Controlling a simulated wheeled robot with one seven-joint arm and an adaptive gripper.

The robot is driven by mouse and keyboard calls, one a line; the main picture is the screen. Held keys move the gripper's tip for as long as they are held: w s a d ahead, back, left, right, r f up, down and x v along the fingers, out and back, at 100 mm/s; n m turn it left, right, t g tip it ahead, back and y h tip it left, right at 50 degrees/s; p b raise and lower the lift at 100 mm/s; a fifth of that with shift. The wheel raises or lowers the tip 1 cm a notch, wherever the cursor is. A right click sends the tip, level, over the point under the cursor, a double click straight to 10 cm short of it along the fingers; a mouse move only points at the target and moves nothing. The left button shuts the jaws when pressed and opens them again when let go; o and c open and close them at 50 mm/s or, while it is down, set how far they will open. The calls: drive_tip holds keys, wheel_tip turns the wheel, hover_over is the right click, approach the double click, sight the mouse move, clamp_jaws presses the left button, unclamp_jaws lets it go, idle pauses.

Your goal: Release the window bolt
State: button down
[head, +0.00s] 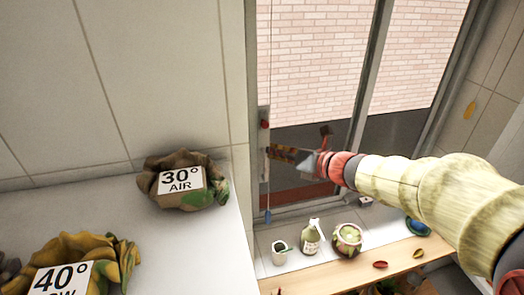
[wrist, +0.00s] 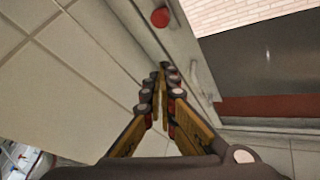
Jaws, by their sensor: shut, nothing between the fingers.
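The window (head: 316,60) stands beyond a narrow sill, with a grey metal frame. A round red knob (head: 264,124) sits on its pale left frame; it also shows near the top of the wrist view (wrist: 160,17). A pale handle-like piece (wrist: 203,80) is on the frame right of my fingertips in the wrist view. I cannot tell which of these is the bolt. My gripper (head: 269,151) is shut and empty, just below the red knob and close to the left frame. In the wrist view its fingertips (wrist: 160,70) meet beside the frame, apart from the knob.
A cord with a blue end (head: 268,216) hangs below my gripper. A mug (head: 280,254), a bottle (head: 311,237) and a round pot (head: 347,240) stand on the counter below. Cloth bundles labelled 30° (head: 181,181) and 40° (head: 62,280) lie on the left ledge.

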drive_tip(key=s+d+f+n+g+h+b, duration=0.2)
drive_tip(key=s+f+n+g, duration=0.1)
drive_tip(key=s+f+n, duration=0.55)
drive_tip(key=s+d+f+n+g+h+b, duration=0.25)
drive_tip(key=s+f+n, duration=0.35)
drive_tip(key=s+n, duration=0.5)
drive_tip(key=s+d+f+n+h+b, duration=0.3)
drive_tip(key=s+d+f+n+b, duration=0.3)
drive_tip(key=b, duration=0.4)
drive_tip(key=s+d+f+n+h+b, duration=0.3)
drive_tip(key=s+d+f+n+b, duration=0.3)
drive_tip(key=f+b, duration=0.5)
drive_tip(key=shift+s+d+n+t, duration=0.3)
drive_tip(key=shift+s+n+t, duration=0.15)
drive_tip(key=shift+s+n, duration=0.35)
